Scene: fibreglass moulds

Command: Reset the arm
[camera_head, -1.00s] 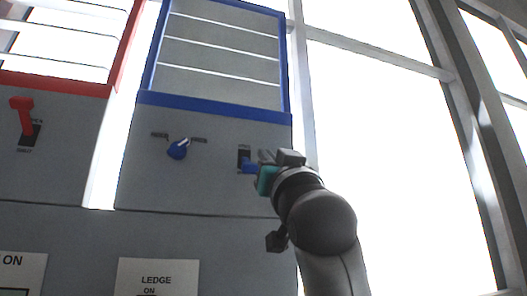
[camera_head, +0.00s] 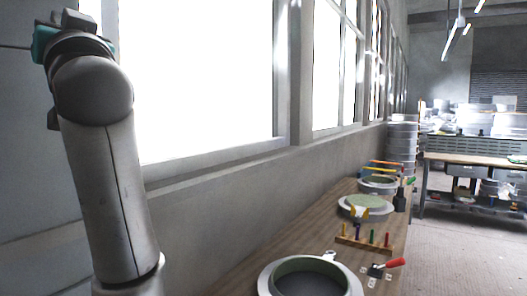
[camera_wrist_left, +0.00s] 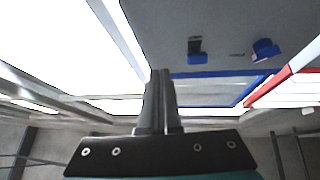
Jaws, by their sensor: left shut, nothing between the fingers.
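My left arm rises at the left of the head view, with the left gripper (camera_head: 68,18) at the top left corner. In the left wrist view the left gripper (camera_wrist_left: 160,75) has its two fingers together with nothing between them. Beyond the fingertips is a grey panel (camera_wrist_left: 225,20) with a blue-handled switch (camera_wrist_left: 195,48) and a blue knob (camera_wrist_left: 265,48). The fingers look apart from both. My right gripper is in neither view.
A long wooden bench (camera_head: 245,270) runs along the window wall, holding round moulds (camera_head: 368,203), a rack of coloured pegs (camera_head: 365,243) and a red-handled tool (camera_head: 393,264). Another workbench (camera_head: 475,160) stands at the back right. Floor (camera_head: 450,250) between them is open.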

